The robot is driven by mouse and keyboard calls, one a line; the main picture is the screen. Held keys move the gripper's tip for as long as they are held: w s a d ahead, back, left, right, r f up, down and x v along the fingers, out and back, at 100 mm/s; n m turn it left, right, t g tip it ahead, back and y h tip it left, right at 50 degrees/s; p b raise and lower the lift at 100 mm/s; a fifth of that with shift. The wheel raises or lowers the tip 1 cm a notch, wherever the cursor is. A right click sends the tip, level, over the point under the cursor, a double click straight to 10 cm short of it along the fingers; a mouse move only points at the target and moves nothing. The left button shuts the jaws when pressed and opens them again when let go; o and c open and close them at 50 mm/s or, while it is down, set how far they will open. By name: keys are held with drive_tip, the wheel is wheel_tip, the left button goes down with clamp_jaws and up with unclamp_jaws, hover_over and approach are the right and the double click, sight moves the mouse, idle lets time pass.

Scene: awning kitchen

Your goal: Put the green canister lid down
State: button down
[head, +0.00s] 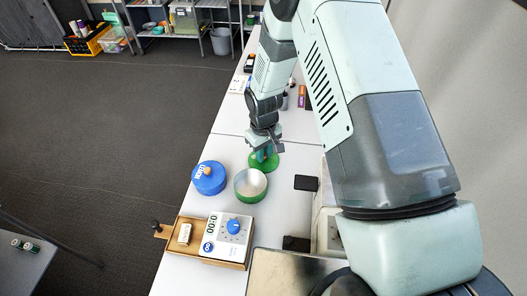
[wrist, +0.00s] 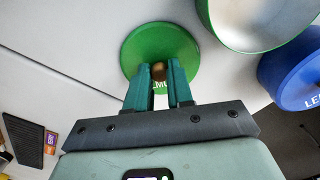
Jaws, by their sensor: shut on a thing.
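The green canister lid (head: 277,163) is a round disc with a wooden knob, at or just above the white table beyond the open canister in the head view. In the wrist view the green lid (wrist: 143,42) lies flat toward the table, with lettering partly hidden by the fingers. My gripper (wrist: 160,76) is shut on the lid's knob from above. My gripper (head: 265,151) also shows in the head view. The open green canister (head: 249,193) stands close by, empty as far as I can see. I cannot tell whether the lid touches the table.
A blue lidded canister (head: 209,184) stands left of the green one. A wooden tray (head: 173,248) with a timer (head: 228,238) sits nearer. A dark flat object (head: 306,183) lies to the right. Bottles stand farther back; table between is clear.

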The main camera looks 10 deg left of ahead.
drive_tip(key=shift+f, duration=0.15)
drive_tip(key=c, duration=1)
unclamp_jaws()
wheel_tip(320, 180, up, 12)
drive_tip(key=shift+r, duration=0.25)
drive_tip(key=s+d+r+m+t, duration=0.15)
drive_tip(key=d+r, duration=0.25)
drive_tip(key=r, duration=0.4)
drive_tip(key=s+d+r+m+t, duration=0.1)
drive_tip(key=s+d+r, duration=0.25)
drive_tip(key=r, duration=0.35)
drive_tip(key=s+d+r+m+t, duration=0.15)
drive_tip(key=d+r, duration=0.25)
drive_tip(key=r, duration=0.4)
drive_tip(key=s+d+r+m, duration=0.2)
drive_tip(key=s+d+r, duration=0.1)
drive_tip(key=s, duration=0.5)
drive_tip(key=s+d+r+m+t, duration=0.1)
drive_tip(key=s+d+r, duration=0.3)
drive_tip(key=s, duration=0.5)
drive_tip(key=shift+d+r+m+t, duration=0.3)
drive_tip(key=shift+r+m, duration=0.05)
drive_tip(key=shift+m, duration=0.45)
